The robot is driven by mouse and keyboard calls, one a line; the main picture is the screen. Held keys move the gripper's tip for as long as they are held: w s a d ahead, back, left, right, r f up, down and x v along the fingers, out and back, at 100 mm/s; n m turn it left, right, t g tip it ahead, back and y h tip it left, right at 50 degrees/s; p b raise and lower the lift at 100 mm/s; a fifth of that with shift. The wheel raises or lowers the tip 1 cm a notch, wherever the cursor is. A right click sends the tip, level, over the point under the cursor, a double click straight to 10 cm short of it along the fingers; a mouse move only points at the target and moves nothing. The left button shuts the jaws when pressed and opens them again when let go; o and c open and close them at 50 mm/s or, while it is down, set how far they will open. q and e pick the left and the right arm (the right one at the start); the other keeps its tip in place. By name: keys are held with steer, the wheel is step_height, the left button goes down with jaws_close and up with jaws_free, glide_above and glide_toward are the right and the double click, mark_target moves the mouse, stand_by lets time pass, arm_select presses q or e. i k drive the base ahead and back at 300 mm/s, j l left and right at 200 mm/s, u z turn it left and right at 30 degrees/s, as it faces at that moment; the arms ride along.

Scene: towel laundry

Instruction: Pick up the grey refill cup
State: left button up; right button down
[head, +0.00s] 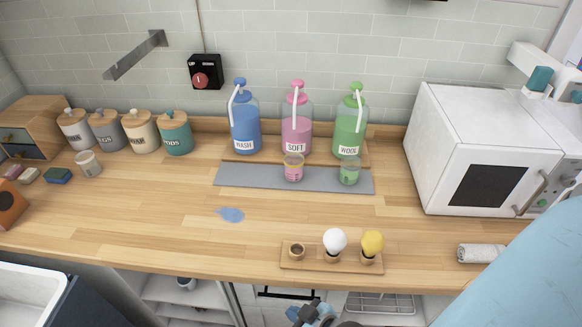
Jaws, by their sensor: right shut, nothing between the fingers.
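A small pale grey cup (89,166) stands upright on the left part of the wooden counter, in front of the row of lidded jars. It looks like the grey refill cup, and no gripper is near it. My right gripper (308,312) shows only in part at the bottom edge, below the counter's front edge and well to the right of the cup. It is shut and empty. My left gripper is out of view.
Blue, pink and green pump bottles (245,128) stand at the back. Pink (293,169) and green (349,173) cups stand before them. A blue spill (230,215) lies mid-counter. A wooden holder (287,264) sits in front. A microwave (430,180) stands right.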

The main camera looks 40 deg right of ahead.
mark_target(350, 165)
steer(key=z, duration=1.55)
